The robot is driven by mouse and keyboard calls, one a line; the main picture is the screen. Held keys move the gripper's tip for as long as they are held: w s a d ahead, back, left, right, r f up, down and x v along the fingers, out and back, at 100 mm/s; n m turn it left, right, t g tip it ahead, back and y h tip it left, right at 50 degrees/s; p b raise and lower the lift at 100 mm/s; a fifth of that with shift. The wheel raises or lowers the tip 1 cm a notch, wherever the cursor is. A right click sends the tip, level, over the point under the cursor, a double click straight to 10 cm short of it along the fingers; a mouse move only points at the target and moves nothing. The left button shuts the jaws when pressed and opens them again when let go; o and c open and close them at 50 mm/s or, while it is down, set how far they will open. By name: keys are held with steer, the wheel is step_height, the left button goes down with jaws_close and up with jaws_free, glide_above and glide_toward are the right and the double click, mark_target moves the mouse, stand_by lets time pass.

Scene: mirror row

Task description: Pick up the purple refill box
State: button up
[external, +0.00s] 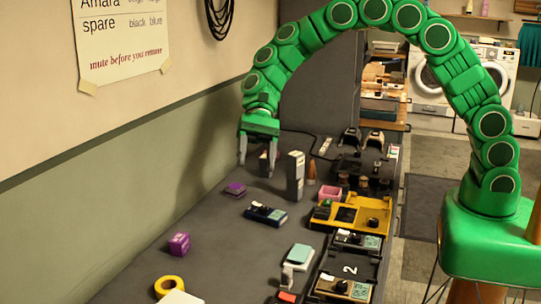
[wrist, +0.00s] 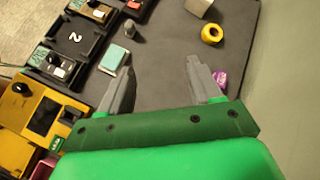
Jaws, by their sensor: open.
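A purple box (external: 179,244) stands on the dark grey bench at the left in the external view. A flatter purple object (external: 235,189) lies farther back, near the wall. My gripper (external: 257,163) is open and empty above the bench, beyond the flatter purple object, with its fingers pointing down. In the wrist view my open gripper (wrist: 160,66) has bare bench between its fingers. A purple thing (wrist: 220,79) shows there just beyond the right finger, partly hidden by it; I take it to be the purple box but cannot be sure.
A tall grey box (external: 295,176) stands right of my gripper. A dark blue pedal (external: 266,214), a teal-topped block (external: 300,255) and a yellow tape roll (external: 169,287) lie nearer. A yellow pedal unit (external: 350,214) lines the right edge. The wall bounds the left; the left-middle bench is clear.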

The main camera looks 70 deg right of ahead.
steer(key=w+a+f+m+y, duration=0.2)
steer(key=w+a+f+m, duration=0.15)
steer(key=w+f, duration=0.55)
steer(key=m+t+y, duration=0.2)
steer(key=m, duration=0.1)
glide_toward(181, 235)
steer(key=x, duration=0.3)
steer(key=shift+a, duration=0.3)
steer(key=shift+x, duration=3.9)
steer(key=shift+f, duration=0.15)
steer(key=shift+d, duration=0.1)
steer(key=c, duration=1)
steer(key=shift+c, duration=0.2)
